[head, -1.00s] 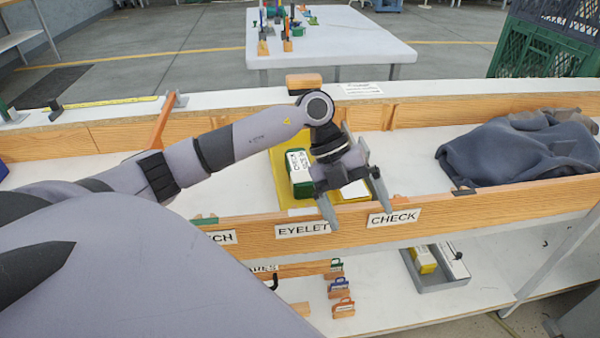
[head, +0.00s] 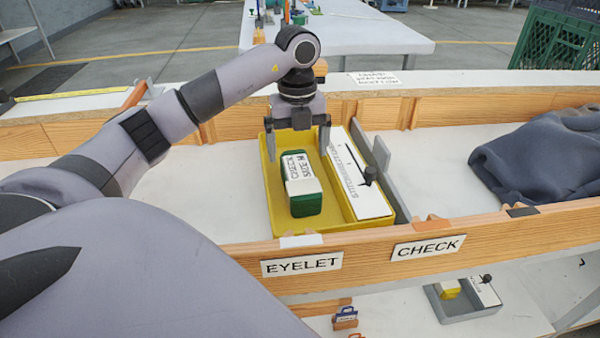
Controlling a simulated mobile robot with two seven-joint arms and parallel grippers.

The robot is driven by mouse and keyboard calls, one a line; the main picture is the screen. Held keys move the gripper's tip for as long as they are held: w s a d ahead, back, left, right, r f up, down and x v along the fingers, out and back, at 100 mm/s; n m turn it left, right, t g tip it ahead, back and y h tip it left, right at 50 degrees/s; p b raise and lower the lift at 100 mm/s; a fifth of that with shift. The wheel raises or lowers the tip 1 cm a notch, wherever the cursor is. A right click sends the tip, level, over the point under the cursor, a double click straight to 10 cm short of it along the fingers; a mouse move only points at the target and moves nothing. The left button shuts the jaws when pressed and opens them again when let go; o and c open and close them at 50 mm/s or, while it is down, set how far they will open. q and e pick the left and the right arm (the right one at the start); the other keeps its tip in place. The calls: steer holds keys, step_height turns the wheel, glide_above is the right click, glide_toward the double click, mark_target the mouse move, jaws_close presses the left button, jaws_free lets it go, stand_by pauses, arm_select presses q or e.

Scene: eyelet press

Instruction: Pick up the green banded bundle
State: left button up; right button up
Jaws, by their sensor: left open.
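The green banded bundle (head: 307,204) lies in a yellow tray (head: 285,228) in the bench section above the EYELET label. A white paper band on it reads "CHECK SIZE M". My left gripper (head: 298,158) points down over the tray, its two fingers apart at the back end of the bundle. The fingers hold nothing. I cannot tell how far above the bundle they are. My right gripper is not in view.
Wooden rails border the bench front and back. Dark cloth (head: 540,155) lies at right.

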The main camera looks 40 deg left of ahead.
mark_target(299, 172)
arm_select(q)
steer(key=f, duration=0.2)
steer(key=f+b, duration=0.1)
steer(key=f, duration=0.4)
steer(key=shift+s+d+f+b, duration=0.1)
steer(key=shift+s+d+b, duration=0.05)
steer(key=shift+d+b, duration=0.2)
steer(key=c, duration=1.3)
